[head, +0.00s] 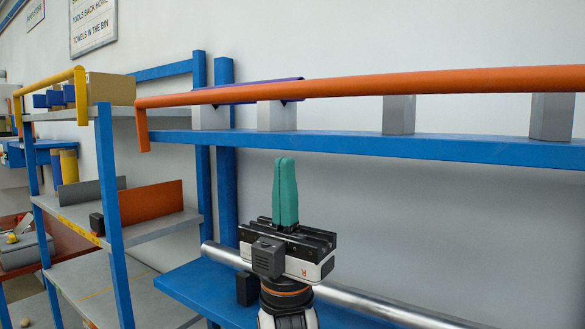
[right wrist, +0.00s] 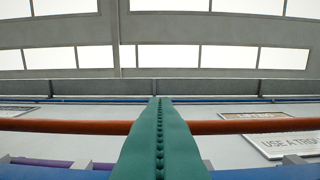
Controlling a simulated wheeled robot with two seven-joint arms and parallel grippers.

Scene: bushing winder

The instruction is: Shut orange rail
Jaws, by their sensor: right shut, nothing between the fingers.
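The orange rail (head: 350,88) runs across the head view from upper middle-left to the right edge. Its left end bends down in a short leg (head: 144,132). It passes in front of grey blocks on the blue upper shelf beam (head: 340,146). My right gripper (head: 285,160) points up below the rail, with its green fingers together and empty. A gap shows between the fingertips and the rail in the picture. In the right wrist view the rail (right wrist: 60,126) crosses behind the closed fingers (right wrist: 158,100); contact is not visible. My left gripper is out of view.
Grey blocks (head: 398,115) and a purple item (head: 235,93) are behind the rail. A silver bar (head: 350,299) lies behind my right wrist. A shelf unit (head: 110,200) with a yellow rail (head: 50,83) and a cardboard box (head: 110,88) stands left.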

